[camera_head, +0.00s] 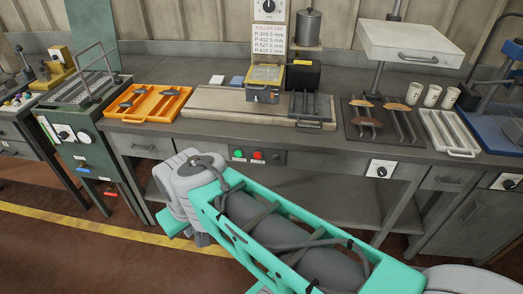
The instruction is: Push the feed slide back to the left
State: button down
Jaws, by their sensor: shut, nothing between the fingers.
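What looks like the feed slide (311,106) is a dark grooved plate with a bar handle at its front. It sits at the right end of a long pale bed (215,103) on the bench. A roller press with a yellow top (265,76) stands left of the slide, at the middle of the bed. My teal and grey arm reaches from the lower right across the front of the bench and ends low at the left, below the bench top. I cannot make out my gripper's fingers, and nothing of my arm touches the slide.
An orange tray with dark parts (146,118) lies left of the bed. A dark mat with brake shoes (352,130), a pale slotted tray (428,128) and white cups (432,95) are to the right. A black box (303,75) stands behind the slide. Green and red buttons (248,155) are on the bench front.

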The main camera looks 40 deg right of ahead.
aim_at(310, 105)
jog(key=z, duration=1.75)
jog(key=k, duration=0.5)
jog(key=z, duration=1.1)
jog(key=i, duration=0.75)
jog(key=u, duration=2.15)
jog(key=i, duration=0.5)
jog(key=u, duration=0.1)
